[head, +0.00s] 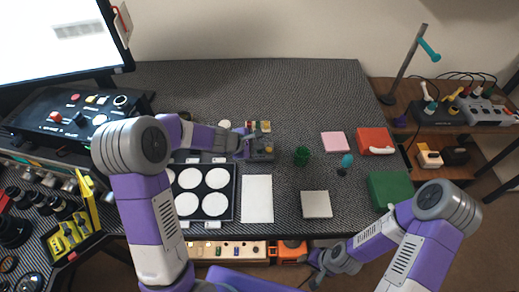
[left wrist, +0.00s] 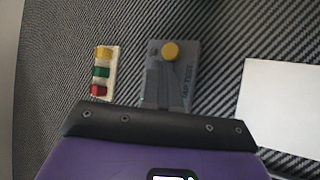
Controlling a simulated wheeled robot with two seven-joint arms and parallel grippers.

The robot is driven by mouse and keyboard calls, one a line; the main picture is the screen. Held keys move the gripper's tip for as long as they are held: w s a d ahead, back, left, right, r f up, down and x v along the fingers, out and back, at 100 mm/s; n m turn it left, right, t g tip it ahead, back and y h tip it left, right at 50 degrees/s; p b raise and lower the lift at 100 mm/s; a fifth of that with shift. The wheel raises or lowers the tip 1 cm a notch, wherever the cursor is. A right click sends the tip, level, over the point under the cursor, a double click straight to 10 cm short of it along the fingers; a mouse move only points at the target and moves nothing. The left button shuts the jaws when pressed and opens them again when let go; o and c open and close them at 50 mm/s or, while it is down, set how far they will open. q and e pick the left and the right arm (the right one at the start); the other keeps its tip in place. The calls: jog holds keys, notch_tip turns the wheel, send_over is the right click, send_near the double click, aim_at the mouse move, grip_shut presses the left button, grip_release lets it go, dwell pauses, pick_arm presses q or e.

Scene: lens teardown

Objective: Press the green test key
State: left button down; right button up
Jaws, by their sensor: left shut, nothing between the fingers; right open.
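A small pale strip (left wrist: 104,72) carries a yellow, a green and a red key in the left wrist view. Its green key (left wrist: 101,73) is in the middle. In the head view the strip (head: 258,126) lies just beyond my left gripper. A grey box (left wrist: 186,62) with a round yellow button (left wrist: 170,50) stands right of the strip; lettering on it is partly hidden. My left gripper (left wrist: 161,88) is shut and empty, its fingers in front of the grey box, to the right of the green key. Contact cannot be told. My right gripper (head: 319,262) is open, low by the table's front edge.
A tray (head: 236,205) with white discs and a white sheet (head: 257,199) lie nearer the front edge. The table's back is clear.

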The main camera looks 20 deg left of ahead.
aim_at(257, 152)
pick_arm(q)
jog(key=shift+r, duration=0.1)
jog(key=shift+r+p, duration=0.7)
jog(key=shift+r, duration=0.05)
notch_tip(257, 152, up, 5)
jog(key=p, duration=0.4)
dwell(0.8)
